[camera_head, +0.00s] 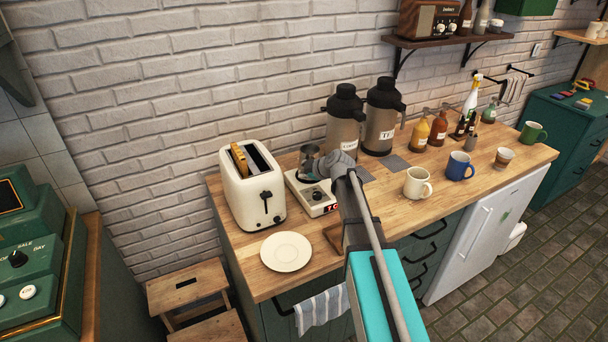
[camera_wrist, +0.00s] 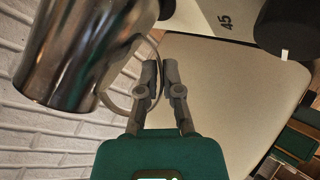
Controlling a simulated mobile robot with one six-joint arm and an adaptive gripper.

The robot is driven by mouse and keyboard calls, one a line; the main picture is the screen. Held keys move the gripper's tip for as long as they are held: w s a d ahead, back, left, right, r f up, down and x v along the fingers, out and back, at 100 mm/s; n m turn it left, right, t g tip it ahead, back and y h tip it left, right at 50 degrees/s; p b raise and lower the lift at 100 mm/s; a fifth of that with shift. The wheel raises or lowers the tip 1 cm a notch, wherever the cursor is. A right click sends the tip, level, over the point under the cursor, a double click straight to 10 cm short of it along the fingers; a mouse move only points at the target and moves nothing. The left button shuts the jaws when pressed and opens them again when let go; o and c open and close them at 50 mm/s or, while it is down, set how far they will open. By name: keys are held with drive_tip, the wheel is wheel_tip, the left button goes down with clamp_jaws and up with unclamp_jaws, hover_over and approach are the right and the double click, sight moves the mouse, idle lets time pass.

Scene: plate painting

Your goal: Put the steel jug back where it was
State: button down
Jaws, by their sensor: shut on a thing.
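The steel jug (camera_head: 309,160) shows at the back of a small white appliance with a red display (camera_head: 315,206), beside the toaster. I cannot tell whether it rests on the appliance or is held just above it. In the wrist view the jug (camera_wrist: 75,50) fills the upper left, tilted in the picture, with its thin curved handle reaching toward my fingers. My gripper (camera_wrist: 160,65) is shut on the jug's handle. In the head view my gripper (camera_head: 340,160) is right of the jug and partly covers the appliance.
A cream toaster with bread (camera_head: 252,188) stands close left of the jug. A white plate (camera_head: 286,252) lies in front. Two tall flasks (camera_head: 344,122) stand behind right. A cream mug (camera_head: 417,183) and blue mug (camera_head: 459,166) stand to the right. Bare counter (camera_head: 375,203) lies between.

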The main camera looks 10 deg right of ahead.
drive_tip(key=c, duration=0.8)
unclamp_jaws()
drive_tip(key=shift+r, duration=0.1)
drive_tip(key=shift+s+d+r+p, duration=0.2)
drive_tip(key=shift+s+r+p, duration=0.15)
drive_tip(key=shift+p, duration=0.15)
drive_tip(key=p+v, duration=0.6)
drive_tip(key=v, duration=0.5)
drive_tip(key=shift+p, duration=0.3)
drive_tip(key=shift+f, duration=0.1)
